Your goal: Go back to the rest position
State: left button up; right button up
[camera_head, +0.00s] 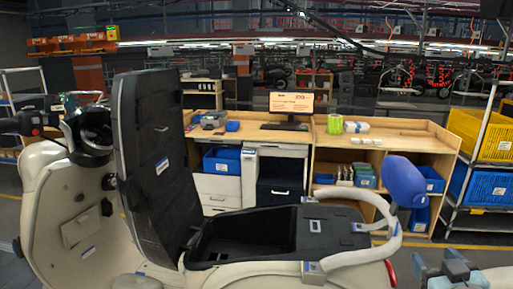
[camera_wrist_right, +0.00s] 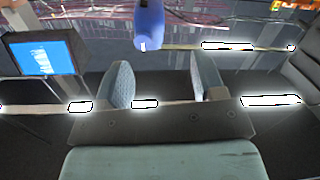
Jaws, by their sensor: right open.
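My right gripper (camera_head: 454,268) is at the bottom right of the head view, to the right of the scooter's tail. In the right wrist view its two fingers stand wide apart, and the gap between them (camera_wrist_right: 163,82) is empty. A cream scooter (camera_head: 60,205) fills the left and middle of the head view, its black seat (camera_head: 158,160) raised and the storage well (camera_head: 250,232) open. A blue rounded object (camera_head: 404,182) is above the white rear rail (camera_head: 345,202). A blue object (camera_wrist_right: 149,22) also shows beyond the fingers. My left gripper is out of view.
Behind the scooter stand wooden workbenches (camera_head: 405,140) with a monitor (camera_head: 291,103), a green tape roll (camera_head: 335,124) and blue bins (camera_head: 222,161). A rack at the right holds a yellow crate (camera_head: 490,135) and a blue crate (camera_head: 487,187). Floor shows between scooter and rack.

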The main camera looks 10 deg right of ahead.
jog(key=s+a+f+n+g+y, duration=0.1)
jog(key=s+a+f+y, duration=0.1)
jog(key=a+f, duration=0.5)
jog(key=s+a+f+n+g+y, duration=0.1)
jog(key=a+f+g+y, duration=0.15)
jog(key=f, duration=0.85)
jog(key=s+a+f+y, duration=0.1)
jog(key=s+a+f, duration=0.1)
jog(key=a+f, duration=0.5)
jog(key=s+a+f+g, duration=0.1)
jog(key=s+a+f, duration=0.1)
jog(key=f, duration=0.3)
jog(key=s+a+f+n+g+y, duration=0.1)
jog(key=s+a+f, duration=0.2)
jog(key=s+f, duration=0.2)
jog(key=shift+s+f, duration=0.3)
jog(key=shift+f, duration=0.35)
jog(key=shift+a+y, duration=0.1)
jog(key=shift+y, duration=0.15)
